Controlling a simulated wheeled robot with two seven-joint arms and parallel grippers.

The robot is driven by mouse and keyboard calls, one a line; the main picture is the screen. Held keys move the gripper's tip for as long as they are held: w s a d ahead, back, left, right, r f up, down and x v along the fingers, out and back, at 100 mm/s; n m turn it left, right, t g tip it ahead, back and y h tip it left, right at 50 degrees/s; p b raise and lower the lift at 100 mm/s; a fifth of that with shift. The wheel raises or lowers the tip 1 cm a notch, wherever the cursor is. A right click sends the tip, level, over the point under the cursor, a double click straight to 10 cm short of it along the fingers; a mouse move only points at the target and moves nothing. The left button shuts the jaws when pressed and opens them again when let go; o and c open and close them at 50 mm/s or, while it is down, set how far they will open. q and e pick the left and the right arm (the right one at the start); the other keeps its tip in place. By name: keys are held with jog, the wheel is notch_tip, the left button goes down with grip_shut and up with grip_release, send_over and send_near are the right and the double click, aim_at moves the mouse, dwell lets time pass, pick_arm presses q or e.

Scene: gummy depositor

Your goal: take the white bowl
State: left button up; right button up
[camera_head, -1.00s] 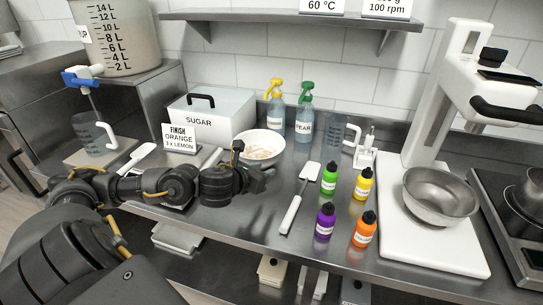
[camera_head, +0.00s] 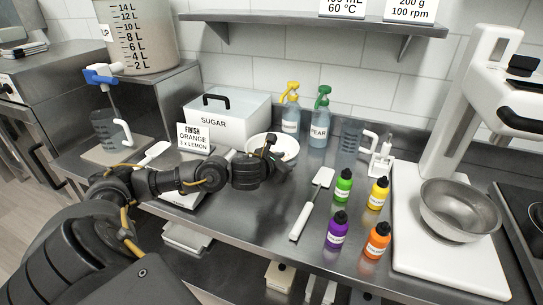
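The white bowl (camera_head: 291,146) stands on the steel counter, in front of the sugar box and the spray bottles. My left gripper (camera_head: 277,157) is at the near side of the bowl and hides its front and part of its inside. Its fingers look spread apart, one upper finger overlapping the bowl in the picture. I cannot tell whether it touches the rim. My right gripper is not in view.
The sugar box (camera_head: 228,119) stands behind the bowl on the left, with an order sign (camera_head: 195,139) before it. Spray bottles (camera_head: 319,123) stand behind. A metal bowl (camera_head: 459,210) sits on the white mixer.

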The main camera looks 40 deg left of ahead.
aim_at(291, 158)
pick_arm(q)
jog(key=p+x, duration=0.1)
jog(key=x, duration=0.3)
jog(key=shift+w+a+f, duration=0.1)
jog(key=shift+w+f, duration=0.05)
jog(key=shift+w, duration=0.15)
grip_shut()
